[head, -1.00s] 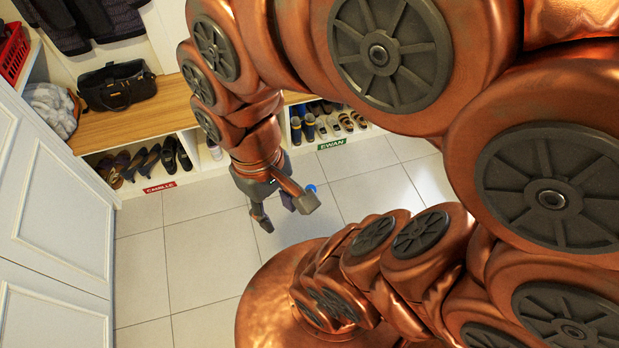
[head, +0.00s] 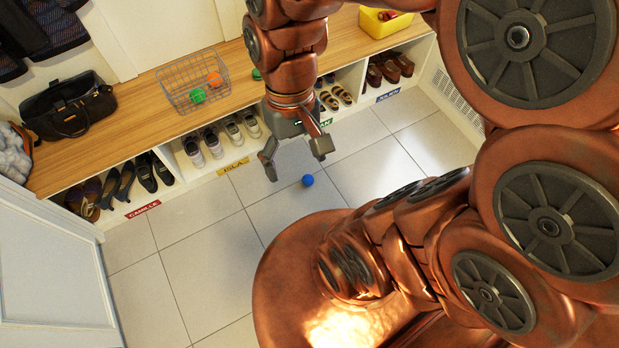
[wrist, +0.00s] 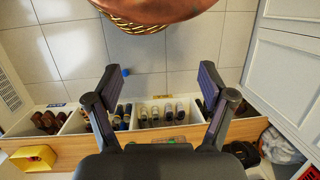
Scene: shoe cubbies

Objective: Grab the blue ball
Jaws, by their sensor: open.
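The small blue ball (head: 308,180) lies on the tiled floor in front of the shoe bench, in plain sight in the head view. It also shows in the wrist view (wrist: 125,72), close to the tip of the left finger in the picture but farther off, on the floor. My gripper (head: 295,155) is open and empty, its two fingers spread wide. In the head view it hangs above and slightly left of the ball, apart from it. In the wrist view the gripper (wrist: 160,72) has nothing between its fingers but floor and cubbies beyond.
A wooden bench (head: 130,120) with shoe cubbies runs behind the gripper. On it stand a wire basket (head: 185,95) with coloured balls, a black bag (head: 70,105) and a yellow bin (head: 385,22). A white cabinet (head: 45,265) is at the left. The floor around the ball is clear.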

